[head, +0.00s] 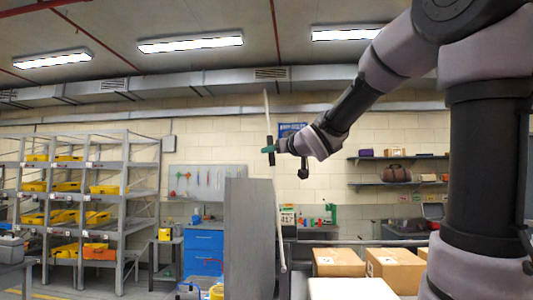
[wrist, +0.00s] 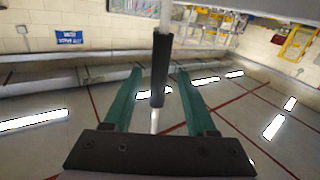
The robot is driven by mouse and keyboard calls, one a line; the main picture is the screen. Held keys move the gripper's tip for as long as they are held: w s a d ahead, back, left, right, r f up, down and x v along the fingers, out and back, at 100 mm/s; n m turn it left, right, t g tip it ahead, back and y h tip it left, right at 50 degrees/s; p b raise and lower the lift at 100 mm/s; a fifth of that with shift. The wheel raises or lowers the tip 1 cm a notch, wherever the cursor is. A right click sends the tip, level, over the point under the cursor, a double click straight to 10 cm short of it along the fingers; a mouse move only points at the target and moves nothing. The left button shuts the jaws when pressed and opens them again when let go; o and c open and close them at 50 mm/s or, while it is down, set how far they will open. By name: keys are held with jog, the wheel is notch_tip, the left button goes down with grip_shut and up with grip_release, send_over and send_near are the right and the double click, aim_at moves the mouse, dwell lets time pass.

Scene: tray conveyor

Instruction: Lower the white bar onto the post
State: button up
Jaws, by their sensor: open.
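The white bar (head: 277,215) is a long thin rod standing nearly upright, with a black sleeve on its upper part. My gripper (head: 268,149) is at this sleeve, high in the head view. In the wrist view, the bar (wrist: 155,120) and its black sleeve (wrist: 160,65) run between the two green fingers of my gripper (wrist: 160,72). The fingers are open, with gaps showing on both sides of the sleeve. A tall grey upright slab (head: 250,235) stands beside the bar's lower part. I cannot tell which thing is the post.
Cardboard boxes (head: 338,262) and a white surface (head: 350,289) lie at the lower right. A shelf rack with yellow bins (head: 90,200) stands at the left. A blue cabinet (head: 204,247) is behind. The air around the bar's upper part looks clear.

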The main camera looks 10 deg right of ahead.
jog(key=x, duration=0.5)
jog(key=shift+w, duration=0.25)
grip_shut()
dwell(1.2)
